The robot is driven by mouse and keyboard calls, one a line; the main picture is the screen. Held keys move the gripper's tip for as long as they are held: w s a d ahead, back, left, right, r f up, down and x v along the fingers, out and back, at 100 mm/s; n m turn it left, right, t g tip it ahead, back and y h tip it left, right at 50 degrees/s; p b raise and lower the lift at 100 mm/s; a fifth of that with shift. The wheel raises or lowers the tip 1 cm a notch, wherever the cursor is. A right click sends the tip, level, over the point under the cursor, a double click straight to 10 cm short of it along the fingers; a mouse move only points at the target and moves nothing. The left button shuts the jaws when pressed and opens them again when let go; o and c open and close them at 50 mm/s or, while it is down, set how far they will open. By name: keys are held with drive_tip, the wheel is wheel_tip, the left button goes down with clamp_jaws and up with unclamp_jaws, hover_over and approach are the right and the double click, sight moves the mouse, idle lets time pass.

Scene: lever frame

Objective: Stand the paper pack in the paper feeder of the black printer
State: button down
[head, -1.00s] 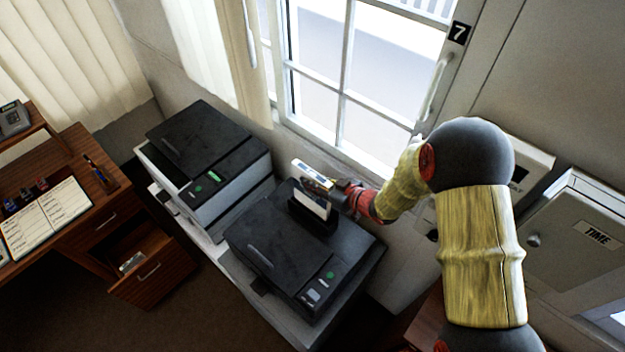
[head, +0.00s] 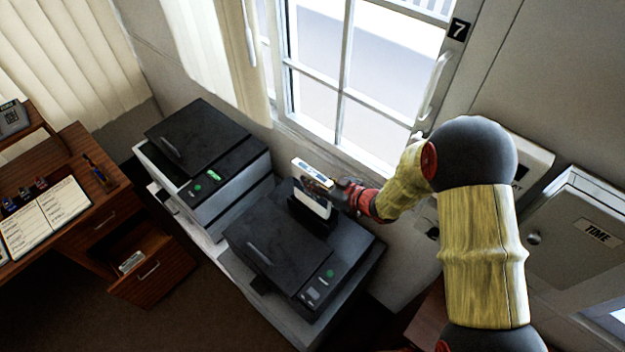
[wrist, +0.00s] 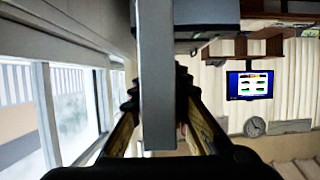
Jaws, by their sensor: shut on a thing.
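The black printer (head: 290,248) stands below the window. Its dark paper feeder (head: 310,220) rises at the back of its top, with a white upright face (head: 312,204) showing in it. My gripper (head: 340,190) comes in from the right and is shut on the paper pack (head: 312,172), a pale slab with a label on its upper edge. The pack is upright, at or just behind the feeder; I cannot tell whether its lower end is inside. In the wrist view, the pack (wrist: 158,80) is a long grey slab between my fingers (wrist: 158,100).
A white printer with a black lid (head: 208,150) stands to the left of the black one. The window (head: 350,90) and wall are close behind my gripper. A grey cabinet (head: 580,235) is at right. A wooden desk (head: 70,200) with an open drawer is at left.

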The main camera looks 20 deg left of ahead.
sight(313, 193)
drive_tip(key=shift+f+b, duration=2.9)
drive_tip(key=shift+f, duration=0.65)
drive_tip(key=c, duration=1.6)
unclamp_jaws()
drive_tip(key=shift+f, duration=0.1)
drive_tip(key=v, duration=1.2)
drive_tip(key=shift+s+f, duration=0.1)
drive_tip(key=shift+s, duration=0.05)
